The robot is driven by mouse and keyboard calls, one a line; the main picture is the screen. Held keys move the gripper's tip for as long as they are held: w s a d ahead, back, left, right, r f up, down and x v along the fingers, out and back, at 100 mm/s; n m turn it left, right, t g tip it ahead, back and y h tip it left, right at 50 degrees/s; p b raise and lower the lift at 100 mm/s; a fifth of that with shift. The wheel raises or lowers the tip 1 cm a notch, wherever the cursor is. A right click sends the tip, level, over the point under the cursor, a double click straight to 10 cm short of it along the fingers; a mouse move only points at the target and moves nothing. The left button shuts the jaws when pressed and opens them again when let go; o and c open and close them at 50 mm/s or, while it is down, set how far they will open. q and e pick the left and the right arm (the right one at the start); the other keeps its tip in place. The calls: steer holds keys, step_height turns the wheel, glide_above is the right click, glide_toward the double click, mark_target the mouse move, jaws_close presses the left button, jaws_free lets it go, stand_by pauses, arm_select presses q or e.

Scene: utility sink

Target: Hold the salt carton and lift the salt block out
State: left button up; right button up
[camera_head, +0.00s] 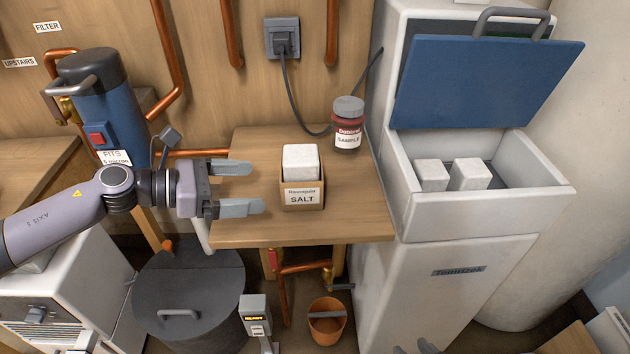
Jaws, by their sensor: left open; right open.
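The brown salt carton (302,196), labelled SALT, stands upright on the wooden shelf. A white salt block (300,158) sits in it with its upper part sticking out of the open top. My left gripper (256,188) is open and empty. Its two fingers point right toward the carton, with a gap between the fingertips and the carton's left side. My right gripper (414,348) shows only as grey fingertips at the bottom edge, apart from the carton; they are open, and the rest is out of view.
A red jar (348,125) with a grey lid stands behind and right of the carton. The white softener cabinet (470,215) on the right has its blue lid (485,80) raised, with two white blocks inside. A cable hangs behind the shelf (350,225). The shelf's front is clear.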

mark_target(296, 185)
arm_select(q)
steer(key=shift+b+x, duration=1.1)
steer(key=shift+x, duration=4.05)
steer(key=shift+w, duration=0.1)
steer(key=shift+c, duration=0.5)
steer(key=shift+c, duration=1.1)
